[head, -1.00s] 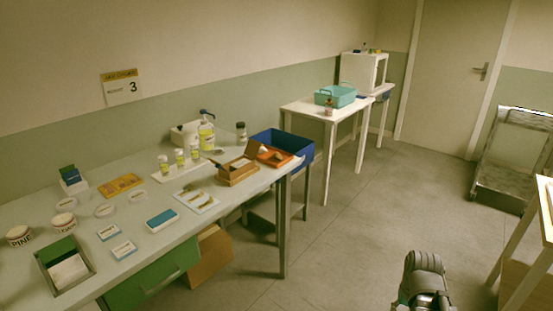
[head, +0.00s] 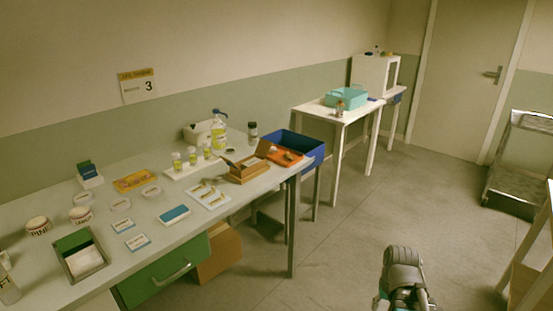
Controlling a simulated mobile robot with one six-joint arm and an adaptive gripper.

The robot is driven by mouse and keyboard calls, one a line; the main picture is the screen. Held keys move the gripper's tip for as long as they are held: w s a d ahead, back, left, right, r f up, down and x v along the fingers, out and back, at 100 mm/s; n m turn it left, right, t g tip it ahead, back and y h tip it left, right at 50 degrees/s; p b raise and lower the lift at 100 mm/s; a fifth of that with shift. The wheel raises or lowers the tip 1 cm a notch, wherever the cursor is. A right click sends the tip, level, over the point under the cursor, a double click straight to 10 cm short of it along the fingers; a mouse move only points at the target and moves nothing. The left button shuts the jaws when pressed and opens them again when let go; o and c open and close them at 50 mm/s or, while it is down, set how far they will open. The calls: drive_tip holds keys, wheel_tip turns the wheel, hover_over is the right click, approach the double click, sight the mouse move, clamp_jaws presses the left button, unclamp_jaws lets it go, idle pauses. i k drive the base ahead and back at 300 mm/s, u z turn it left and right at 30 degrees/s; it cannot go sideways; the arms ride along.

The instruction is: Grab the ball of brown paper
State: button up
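I cannot make out a ball of brown paper in the head view. My gripper (head: 403,280) shows at the bottom edge, right of centre, over the floor and well apart from the long table (head: 215,220). It is seen from behind; its fingertips are hidden, so I cannot tell if it is open or shut. The blue bin (head: 312,152) stands past the table's far right end, and its bottom is mostly hidden.
Bottles, jars, labels and a cardboard box (head: 247,172) are on the long table. A brown carton (head: 218,255) is under it, beside a green drawer (head: 165,275). A white table (head: 345,112) holds a teal basket (head: 346,98). The floor (head: 375,205) in the middle is clear.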

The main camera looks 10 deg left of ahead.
sight(288, 154)
drive_tip(key=u, duration=1.25)
drive_tip(key=i, duration=0.5)
drive_tip(key=u, duration=0.05)
